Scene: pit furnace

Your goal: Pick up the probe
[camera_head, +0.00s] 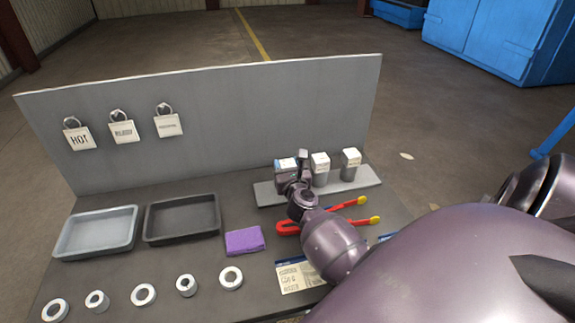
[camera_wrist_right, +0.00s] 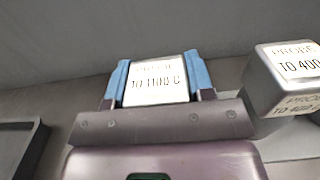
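Three probes with white-labelled square heads stand in a row on a grey strip at the back right of the bench. The left probe (camera_wrist_right: 157,82) reads "PROBE TO 1100 C" in the wrist view and sits between the blue finger pads of my right gripper (camera_head: 286,164). The pads lie against both sides of its head, with no clear gap. Its lower part is hidden. The middle probe (camera_head: 320,163) reads "TO 400" in the wrist view (camera_wrist_right: 284,78). The right probe (camera_head: 351,162) stands apart from the gripper. My left gripper is out of view.
A grey back panel (camera_head: 230,125) with hanging tags stands behind. Red tongs (camera_head: 345,206) lie beside my right wrist. A purple cloth (camera_head: 244,240), a light tray (camera_head: 97,231), a dark tray (camera_head: 181,219) and several metal rings lie left. A printed card (camera_head: 298,278) lies in front.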

